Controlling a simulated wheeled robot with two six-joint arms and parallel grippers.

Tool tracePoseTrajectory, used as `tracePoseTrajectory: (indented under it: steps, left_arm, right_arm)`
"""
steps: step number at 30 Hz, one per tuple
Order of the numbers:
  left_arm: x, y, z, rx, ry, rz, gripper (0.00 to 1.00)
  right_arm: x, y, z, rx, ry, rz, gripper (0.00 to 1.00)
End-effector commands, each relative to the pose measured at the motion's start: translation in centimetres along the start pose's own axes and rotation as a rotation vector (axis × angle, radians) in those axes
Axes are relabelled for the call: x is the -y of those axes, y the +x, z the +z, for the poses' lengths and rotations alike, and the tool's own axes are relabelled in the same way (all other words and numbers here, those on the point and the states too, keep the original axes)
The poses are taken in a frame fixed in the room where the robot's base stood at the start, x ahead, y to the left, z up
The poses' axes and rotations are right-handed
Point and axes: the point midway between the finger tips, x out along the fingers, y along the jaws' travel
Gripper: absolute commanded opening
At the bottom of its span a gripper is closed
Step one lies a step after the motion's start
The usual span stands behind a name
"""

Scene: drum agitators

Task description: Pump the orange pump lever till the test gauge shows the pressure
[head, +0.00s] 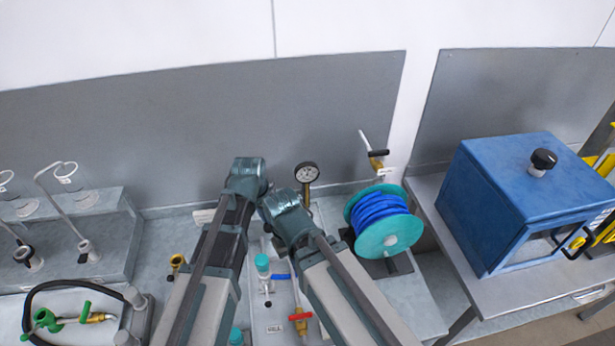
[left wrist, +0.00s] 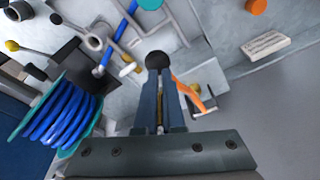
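The test gauge (head: 307,172) is a round dial with a black rim, standing on a brass-coloured stem at the back of the bench; its reading is too small to tell. The orange pump lever (left wrist: 191,96) shows in the left wrist view, beside and partly behind the fingers. A black ball knob (left wrist: 158,61) sits at its upper end. My left gripper (left wrist: 162,78) has its fingers close together, with the tips at this knob. In the head view my arms hide the lever and the left fingers. My right gripper does not show.
A blue hose reel (head: 388,222) with teal flanges stands right of my arms, a blue box (head: 530,195) on a table farther right. A green nozzle (head: 62,320) lies left.

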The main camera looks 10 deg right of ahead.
Motion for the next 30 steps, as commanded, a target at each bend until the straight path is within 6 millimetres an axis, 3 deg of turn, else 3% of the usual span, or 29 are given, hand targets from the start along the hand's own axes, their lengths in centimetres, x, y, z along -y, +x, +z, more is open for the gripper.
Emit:
tracePoseTrajectory:
  steps: [5, 13, 30]
  left_arm:
    - [0.2, -0.9, -1.0, -0.012, 0.000, -0.002, 0.00]
    - [0.5, -4.8, -2.4, -0.008, 0.000, -0.001, 0.00]
    - [0.5, -4.6, -2.3, -0.006, 0.000, 0.000, 0.00]
  right_arm:
    - [-0.1, -1.1, 0.1, 0.000, 0.000, 0.000, 0.00]
    - [-0.5, -5.1, 0.3, 0.000, 0.000, 0.000, 0.00]
    - [-0.5, -4.9, 0.3, 0.000, 0.000, 0.000, 0.00]
